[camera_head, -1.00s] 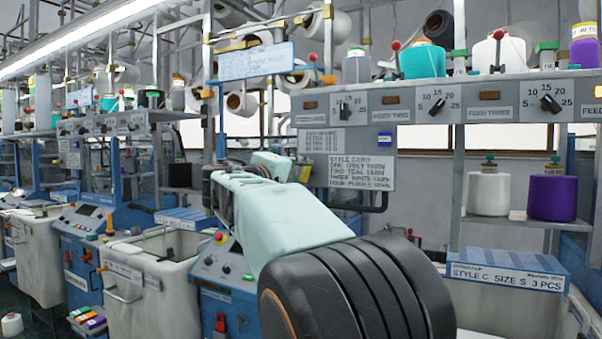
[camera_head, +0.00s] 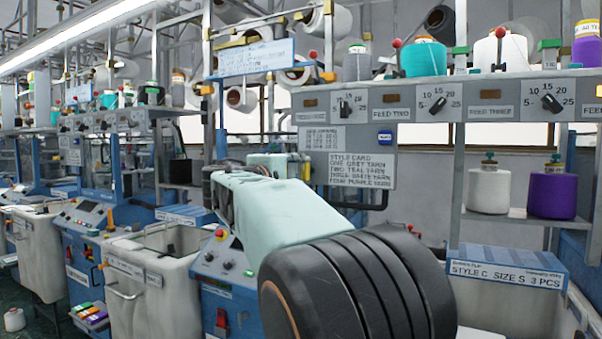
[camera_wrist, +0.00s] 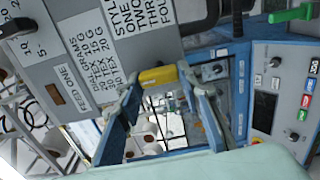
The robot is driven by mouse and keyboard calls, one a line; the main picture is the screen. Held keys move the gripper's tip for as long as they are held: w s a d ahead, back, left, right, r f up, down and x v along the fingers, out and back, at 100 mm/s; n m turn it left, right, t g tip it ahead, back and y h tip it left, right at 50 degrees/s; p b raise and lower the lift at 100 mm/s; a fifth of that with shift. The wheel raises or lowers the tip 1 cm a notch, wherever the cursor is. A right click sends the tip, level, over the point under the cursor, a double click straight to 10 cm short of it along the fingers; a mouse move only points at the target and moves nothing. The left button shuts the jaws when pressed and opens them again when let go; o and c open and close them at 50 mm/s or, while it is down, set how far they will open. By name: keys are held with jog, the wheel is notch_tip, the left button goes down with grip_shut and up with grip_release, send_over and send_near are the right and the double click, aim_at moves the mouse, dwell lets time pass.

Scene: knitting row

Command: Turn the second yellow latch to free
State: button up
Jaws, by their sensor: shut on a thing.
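In the wrist view a yellow latch (camera_wrist: 158,76) sits between the tips of my gripper (camera_wrist: 158,80), beside the grey feed panel. The two fingers close on it from both sides. I cannot tell from the view which latch in the row it is. In the head view my pale green wrist and dark arm reach towards the post under the feed panel and hide the fingertips. A small yellow piece (camera_head: 307,171) shows just right of my wrist there.
The grey feed panel (camera_head: 414,128) with black knobs runs above, with yarn cones on top. A style card (camera_head: 361,170) hangs below it. A green lever (camera_wrist: 292,14) and a blue control box (camera_wrist: 283,85) lie right of my gripper in the wrist view. White bins stand lower left.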

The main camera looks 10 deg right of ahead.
jog(key=o, duration=1.2)
jog(key=shift+c, duration=0.2)
jog(key=v, duration=1.2)
